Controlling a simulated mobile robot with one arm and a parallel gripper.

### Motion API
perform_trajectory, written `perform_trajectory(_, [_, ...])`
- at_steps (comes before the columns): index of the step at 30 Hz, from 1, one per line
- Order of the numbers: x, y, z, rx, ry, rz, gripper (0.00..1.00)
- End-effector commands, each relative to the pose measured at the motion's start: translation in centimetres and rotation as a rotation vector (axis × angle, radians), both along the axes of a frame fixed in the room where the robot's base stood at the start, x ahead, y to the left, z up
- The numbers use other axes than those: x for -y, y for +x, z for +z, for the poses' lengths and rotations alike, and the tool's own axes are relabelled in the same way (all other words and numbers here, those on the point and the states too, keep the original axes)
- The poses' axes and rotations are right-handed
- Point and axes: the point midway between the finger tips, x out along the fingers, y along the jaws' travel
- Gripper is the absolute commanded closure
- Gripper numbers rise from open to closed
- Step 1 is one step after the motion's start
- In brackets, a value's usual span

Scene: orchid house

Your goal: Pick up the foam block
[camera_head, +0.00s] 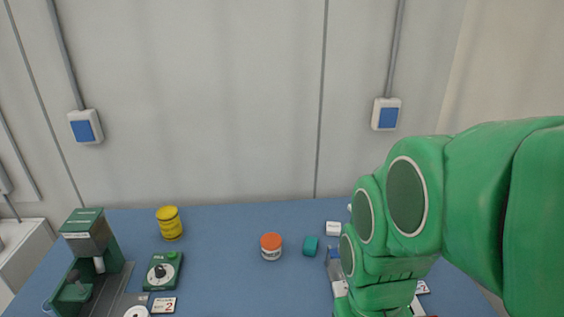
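A small teal block (310,246) lies on the blue table top, right of the orange-lidded jar; it may be the foam block. A small white block (333,228) lies just behind it to the right. I cannot tell from the look alone which one is foam. My green arm fills the right side and reaches down over the table's right part. My gripper's fingers do not show; they are hidden behind the arm or below the frame. Both blocks lie apart from the visible arm.
The blue table (222,270) is clear in its middle. An orange-lidded jar (271,247) stands near the blocks. A yellow can (169,223), a green control box (162,271) and a green machine (88,240) stand left. A pale wall rises behind.

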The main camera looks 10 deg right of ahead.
Motion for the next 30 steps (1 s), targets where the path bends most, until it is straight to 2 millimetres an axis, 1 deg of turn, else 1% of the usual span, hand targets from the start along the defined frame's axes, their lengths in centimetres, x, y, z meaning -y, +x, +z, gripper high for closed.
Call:
perform_trajectory(8, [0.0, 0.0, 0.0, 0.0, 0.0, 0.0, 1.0])
perform_trajectory(9, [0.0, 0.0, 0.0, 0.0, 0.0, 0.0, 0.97])
perform_trajectory(11, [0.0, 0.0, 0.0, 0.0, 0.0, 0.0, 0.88])
perform_trajectory(12, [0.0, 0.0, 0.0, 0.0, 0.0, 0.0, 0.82])
perform_trajectory(25, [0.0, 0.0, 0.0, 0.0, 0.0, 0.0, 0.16])
perform_trajectory(26, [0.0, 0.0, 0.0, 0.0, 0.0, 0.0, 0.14])
perform_trajectory(30, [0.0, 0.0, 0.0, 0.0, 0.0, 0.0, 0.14])
